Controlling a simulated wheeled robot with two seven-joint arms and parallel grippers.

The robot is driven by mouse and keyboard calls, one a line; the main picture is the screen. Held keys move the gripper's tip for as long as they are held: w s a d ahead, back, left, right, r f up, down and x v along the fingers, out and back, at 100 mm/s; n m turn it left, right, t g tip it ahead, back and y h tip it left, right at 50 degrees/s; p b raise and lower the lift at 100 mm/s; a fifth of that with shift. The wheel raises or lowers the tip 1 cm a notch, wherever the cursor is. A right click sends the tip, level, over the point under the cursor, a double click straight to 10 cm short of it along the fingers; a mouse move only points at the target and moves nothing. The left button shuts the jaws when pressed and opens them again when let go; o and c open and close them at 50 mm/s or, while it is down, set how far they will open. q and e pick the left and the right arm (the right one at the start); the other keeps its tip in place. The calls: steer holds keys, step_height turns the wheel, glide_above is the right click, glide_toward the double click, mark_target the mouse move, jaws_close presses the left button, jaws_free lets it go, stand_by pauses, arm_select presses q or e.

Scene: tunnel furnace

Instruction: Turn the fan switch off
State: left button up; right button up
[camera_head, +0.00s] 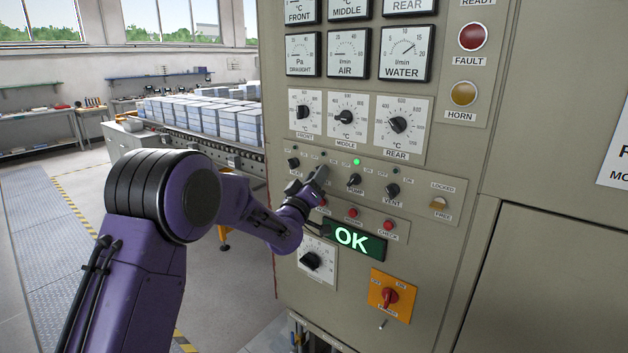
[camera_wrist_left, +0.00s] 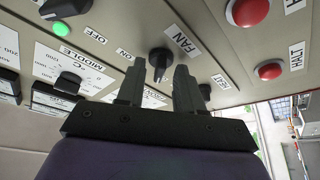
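The black fan switch (camera_wrist_left: 160,60), with its FAN label (camera_wrist_left: 182,39), is on the panel in the left wrist view. My left gripper (camera_wrist_left: 158,72) is open, with one finger on each side of the knob; I cannot tell whether they touch it. The knob's narrow pointer faces down in that view. In the head view my left gripper (camera_head: 317,182) is at the switch row and covers the fan switch. The lamp for the fan is not clearly visible. My right gripper is not in view.
The pump switch (camera_head: 355,182) and vent switch (camera_head: 392,190) are to the right in the head view, with a lit green lamp (camera_head: 356,161) above the pump switch. Red buttons (camera_head: 388,225) and an OK display (camera_head: 352,239) lie just below. A conveyor (camera_head: 200,133) stands behind.

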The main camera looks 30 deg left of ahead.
arm_select(q)
steer(key=b+v, duration=0.4)
steer(key=v, duration=0.6)
steer(key=shift+s, duration=0.25)
steer(key=shift+f, duration=0.1)
